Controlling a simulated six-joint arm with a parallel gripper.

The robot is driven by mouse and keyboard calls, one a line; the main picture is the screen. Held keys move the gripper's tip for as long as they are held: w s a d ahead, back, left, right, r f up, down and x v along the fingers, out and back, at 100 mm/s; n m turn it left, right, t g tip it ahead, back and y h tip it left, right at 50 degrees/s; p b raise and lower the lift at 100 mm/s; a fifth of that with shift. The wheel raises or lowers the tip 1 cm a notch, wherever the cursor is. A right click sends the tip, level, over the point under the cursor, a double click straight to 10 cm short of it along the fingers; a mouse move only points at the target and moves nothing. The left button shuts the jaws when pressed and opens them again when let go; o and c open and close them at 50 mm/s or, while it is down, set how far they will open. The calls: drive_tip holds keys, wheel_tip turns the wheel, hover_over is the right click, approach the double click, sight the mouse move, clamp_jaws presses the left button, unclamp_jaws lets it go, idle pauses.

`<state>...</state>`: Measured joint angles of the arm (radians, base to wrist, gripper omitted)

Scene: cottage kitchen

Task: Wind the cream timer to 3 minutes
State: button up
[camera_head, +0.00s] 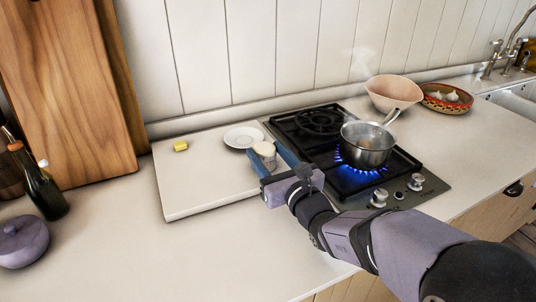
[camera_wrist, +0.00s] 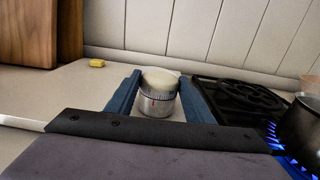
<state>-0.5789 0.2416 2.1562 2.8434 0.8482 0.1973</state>
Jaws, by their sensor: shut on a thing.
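The cream timer (camera_head: 264,150) stands on the pale board left of the stove. In the wrist view the timer (camera_wrist: 159,92) shows a cream domed top over a silvery band with small marks. The marks are too small to read. My gripper (camera_head: 267,156) has its two blue fingers on either side of the timer and is shut on it. In the wrist view my gripper (camera_wrist: 157,95) has one finger left and one right of the timer. The timer's lower part is partly hidden in the head view.
A saucepan (camera_head: 367,148) steams over a lit blue flame on the stove (camera_head: 330,124), close right of my gripper. A white saucer (camera_head: 243,137) and a yellow block (camera_head: 180,146) sit on the board (camera_head: 190,203). A dark bottle (camera_head: 43,190) and a purple pot (camera_head: 22,242) stand left.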

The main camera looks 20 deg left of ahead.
idle(0.6)
drive_tip(key=o, duration=1.1)
drive_tip(key=shift+b+v, duration=0.65)
drive_tip(key=shift+v, duration=3.05)
